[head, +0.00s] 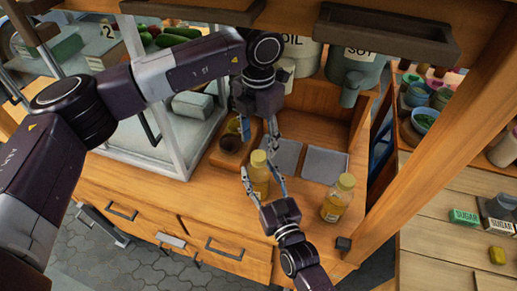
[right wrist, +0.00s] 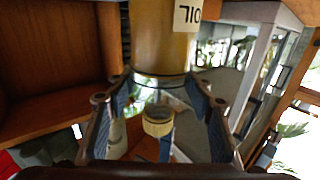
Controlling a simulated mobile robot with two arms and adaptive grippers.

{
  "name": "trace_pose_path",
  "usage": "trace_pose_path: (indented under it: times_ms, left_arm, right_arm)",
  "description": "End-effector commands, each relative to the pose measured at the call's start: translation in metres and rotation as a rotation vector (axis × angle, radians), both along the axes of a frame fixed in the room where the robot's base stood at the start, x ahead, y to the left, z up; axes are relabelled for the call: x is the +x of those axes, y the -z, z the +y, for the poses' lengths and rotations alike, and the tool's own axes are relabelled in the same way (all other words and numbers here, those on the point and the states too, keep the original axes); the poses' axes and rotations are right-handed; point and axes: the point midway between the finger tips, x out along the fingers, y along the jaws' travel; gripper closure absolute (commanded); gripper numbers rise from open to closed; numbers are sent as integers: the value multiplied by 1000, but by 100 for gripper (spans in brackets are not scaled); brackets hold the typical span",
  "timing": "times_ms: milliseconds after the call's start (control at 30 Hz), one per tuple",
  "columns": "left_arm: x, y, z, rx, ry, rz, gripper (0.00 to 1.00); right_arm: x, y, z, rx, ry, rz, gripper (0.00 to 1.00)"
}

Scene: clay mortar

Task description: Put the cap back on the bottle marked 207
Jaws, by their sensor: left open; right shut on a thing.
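My right gripper (head: 265,187) is closed around an amber bottle (head: 258,182) standing upright at the cabinet's front. The bottle has a yellowish top (head: 258,157). In the right wrist view the bottle (right wrist: 160,45) lies between the padded fingers (right wrist: 165,105), with its yellowish top (right wrist: 158,122) toward the lower middle. My left gripper (head: 259,128) is open and empty, pointing down above that bottle. A second amber bottle (head: 338,202) with a yellow top stands to the right. I cannot read 207 anywhere.
A small dark block (head: 343,243) lies near the right front edge. Two grey plates (head: 325,165) lie behind the bottles. Oil (head: 299,58) and soy (head: 356,68) containers stand at the back. A glass case is on the left, a wooden post (head: 445,130) on the right.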

Motion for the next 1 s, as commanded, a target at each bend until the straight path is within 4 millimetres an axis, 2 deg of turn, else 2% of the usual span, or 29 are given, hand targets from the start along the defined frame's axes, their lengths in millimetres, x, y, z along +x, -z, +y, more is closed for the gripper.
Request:
trace_pose_path:
  times_ms: [33, 200, 500, 533, 700, 1000]
  left_arm:
    - [0, -8, 0, 0, 0, -1, 49]
    - [0, -22, 0, 1, 0, -1, 49]
    - [0, -24, 0, 0, 0, 1, 49]
    - [0, -24, 0, 0, 0, 1, 49]
    - [0, -24, 0, 0, 0, 1, 49]
    - [0, -24, 0, 0, 0, 1, 49]
  right_arm:
    - [0, 0, 0, 0, 0, 0, 100]
    - [0, 0, 0, 0, 0, 0, 100]
    - [0, 0, 0, 0, 0, 0, 100]
    - [0, 0, 0, 0, 0, 0, 49]
    - [0, 0, 0, 0, 0, 0, 31]
    - [-2, 0, -1, 0, 0, 1, 31]
